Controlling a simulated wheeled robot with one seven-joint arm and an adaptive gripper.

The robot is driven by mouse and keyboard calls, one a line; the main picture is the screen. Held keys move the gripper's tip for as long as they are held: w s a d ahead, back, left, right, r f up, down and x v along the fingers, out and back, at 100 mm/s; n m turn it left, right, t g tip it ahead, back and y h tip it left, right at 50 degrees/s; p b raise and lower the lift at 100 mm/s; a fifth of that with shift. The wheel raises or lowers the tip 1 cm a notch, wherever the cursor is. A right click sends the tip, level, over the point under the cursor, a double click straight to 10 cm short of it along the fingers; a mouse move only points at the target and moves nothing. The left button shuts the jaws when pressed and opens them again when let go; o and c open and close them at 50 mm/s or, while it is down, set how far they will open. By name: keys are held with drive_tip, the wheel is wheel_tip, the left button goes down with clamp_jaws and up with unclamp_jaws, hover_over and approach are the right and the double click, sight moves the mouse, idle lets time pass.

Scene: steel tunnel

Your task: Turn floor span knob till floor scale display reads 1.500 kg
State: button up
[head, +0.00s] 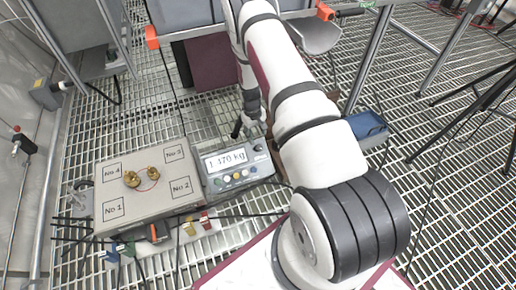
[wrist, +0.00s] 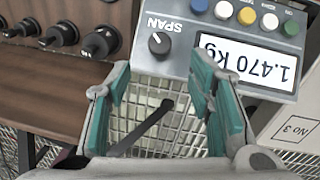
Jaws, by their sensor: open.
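The floor scale display (wrist: 243,59) is upside down in the wrist view and reads about 1.470 kg. It also shows in the head view (head: 225,160), less clearly. The span knob (wrist: 159,43) is a small black dial with a pale pointer line, beside the word SPAN on the grey indicator box (wrist: 186,28). My gripper (wrist: 160,72) is open, with green-padded fingers. In the wrist picture the knob lies between and just beyond the fingertips, with nothing held. I cannot tell whether a finger touches it.
A grey platform (head: 117,205) marked No 1 to No 4 carries brass pieces (head: 142,178) left of the indicator. Coloured buttons (wrist: 247,16) line the box. Several other black knobs (wrist: 101,42) sit on a brown panel (wrist: 60,85). Cables cross the grating floor.

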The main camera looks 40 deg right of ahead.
sight(259, 146)
drive_tip(key=f+b, duration=0.1)
drive_tip(key=f, duration=0.2)
drive_tip(key=f+b, duration=0.1)
drive_tip(key=f, duration=0.2)
drive_tip(key=d+f+b, duration=0.1)
drive_tip(key=f, duration=0.2)
drive_tip(key=shift+f, duration=0.1)
clamp_jaws()
